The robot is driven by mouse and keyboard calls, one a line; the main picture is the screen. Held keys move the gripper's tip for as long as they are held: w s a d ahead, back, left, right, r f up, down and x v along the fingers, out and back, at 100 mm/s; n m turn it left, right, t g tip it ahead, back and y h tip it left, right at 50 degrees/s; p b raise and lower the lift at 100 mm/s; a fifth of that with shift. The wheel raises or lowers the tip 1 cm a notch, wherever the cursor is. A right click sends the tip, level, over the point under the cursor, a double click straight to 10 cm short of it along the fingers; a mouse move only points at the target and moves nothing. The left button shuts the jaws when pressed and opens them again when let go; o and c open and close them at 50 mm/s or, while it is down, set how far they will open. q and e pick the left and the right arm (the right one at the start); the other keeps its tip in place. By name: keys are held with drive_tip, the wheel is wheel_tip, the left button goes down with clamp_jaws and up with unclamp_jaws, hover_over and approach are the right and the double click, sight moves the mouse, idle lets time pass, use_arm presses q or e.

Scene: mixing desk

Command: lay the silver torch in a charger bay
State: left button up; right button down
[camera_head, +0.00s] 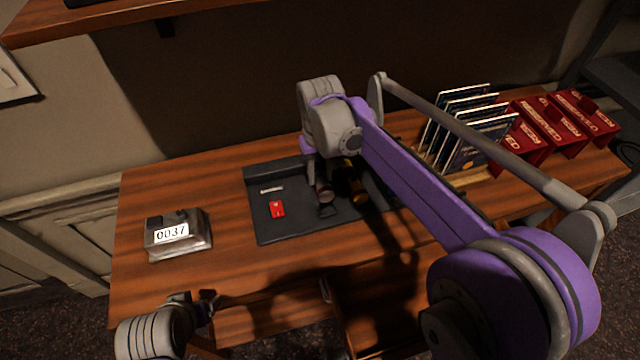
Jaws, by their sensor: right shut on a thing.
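A dark charger tray (290,228) lies on the wooden desk, its right part hidden behind my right arm. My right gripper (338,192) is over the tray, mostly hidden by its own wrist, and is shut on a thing. A dark, flared cylinder (326,198) shows at its fingers; it may be the silver torch, but its colour is lost in shadow. Whether it touches the tray I cannot tell. My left gripper (206,302) is low at the desk's front left, empty as far as I see; its opening is unclear.
A red piece (277,209) and a small pale strip (271,190) are on the tray. A metal box (178,240) reading 0037 stands at left. Upright sleeves (470,140) and red boxes (545,130) fill the back right. Bare desk lies between metal box and tray.

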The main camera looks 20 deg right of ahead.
drive_tip(key=shift+w+f, duration=0.1)
drive_tip(key=shift+f, duration=2.35)
drive_tip(key=shift+f, duration=0.1)
drive_tip(key=c, duration=0.5)
unclamp_jaws()
